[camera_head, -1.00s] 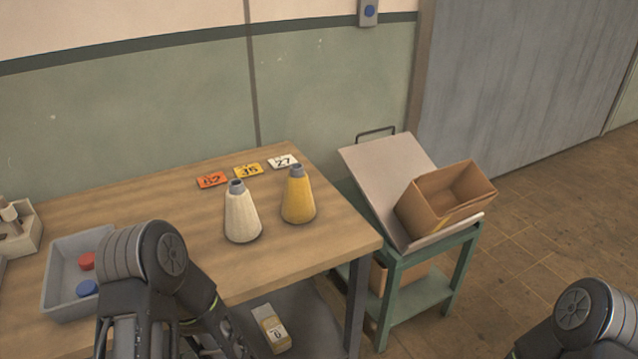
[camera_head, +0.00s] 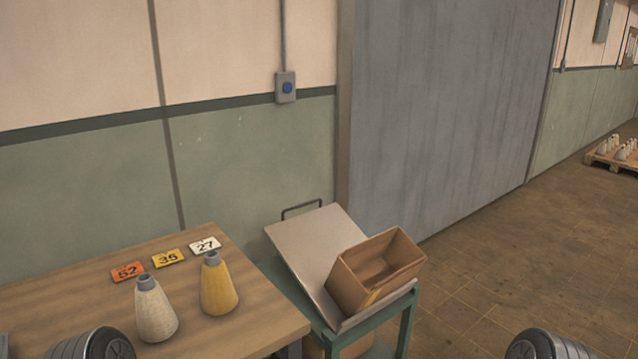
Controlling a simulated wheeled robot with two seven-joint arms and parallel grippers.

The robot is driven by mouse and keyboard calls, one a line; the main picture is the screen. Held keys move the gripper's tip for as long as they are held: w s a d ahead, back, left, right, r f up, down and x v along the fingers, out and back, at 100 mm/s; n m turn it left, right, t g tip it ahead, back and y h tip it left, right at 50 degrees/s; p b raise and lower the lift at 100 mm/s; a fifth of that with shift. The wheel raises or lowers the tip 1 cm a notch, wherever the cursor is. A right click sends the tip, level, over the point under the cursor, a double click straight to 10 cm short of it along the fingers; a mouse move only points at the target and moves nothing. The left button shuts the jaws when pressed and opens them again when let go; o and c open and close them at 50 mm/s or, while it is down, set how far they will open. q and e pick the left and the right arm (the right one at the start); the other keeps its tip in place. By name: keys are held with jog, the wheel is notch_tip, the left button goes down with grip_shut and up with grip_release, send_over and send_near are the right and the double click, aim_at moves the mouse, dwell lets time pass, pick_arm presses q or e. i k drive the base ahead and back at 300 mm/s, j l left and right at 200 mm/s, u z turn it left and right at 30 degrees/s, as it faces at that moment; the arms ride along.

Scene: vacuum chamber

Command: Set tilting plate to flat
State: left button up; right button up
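The tilting plate (camera_head: 300,245) is a pale grey panel on a green stand (camera_head: 404,318), right of the wooden table. It is tilted, with its far left edge high and its near right edge low. A black bar handle (camera_head: 302,208) shows behind its upper edge. An open, empty brown cardboard box (camera_head: 372,275) rests on the plate's lower part and leans with it. Parts of my two arms show at the bottom edge, at left and right. Neither gripper's fingers are in view, and neither arm part touches the plate.
The wooden table (camera_head: 90,300) holds a white cone (camera_head: 155,312), a yellow cone (camera_head: 218,287) and orange, yellow and white number cards. A wall box with a blue button (camera_head: 286,87) hangs above. A grey door panel (camera_head: 440,110) stands behind.

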aim_at(310, 243)
jog(key=i+l, duration=0.3)
jog(key=l, duration=0.25)
jog(key=i+l, duration=0.3)
jog(key=l, duration=0.25)
jog(key=i+l, duration=0.35)
jog(key=l, duration=0.15)
jog(key=i+l, duration=0.3)
jog(key=l, duration=0.25)
jog(key=i+l, duration=0.3)
jog(key=l, duration=0.25)
jog(key=i+l, duration=0.3)
jog(key=l, duration=0.25)
jog(key=i+l+z, duration=0.1)
jog(key=i+l, duration=0.25)
jog(key=l, duration=0.15)
jog(key=i+l, duration=0.3)
jog(key=l, duration=0.25)
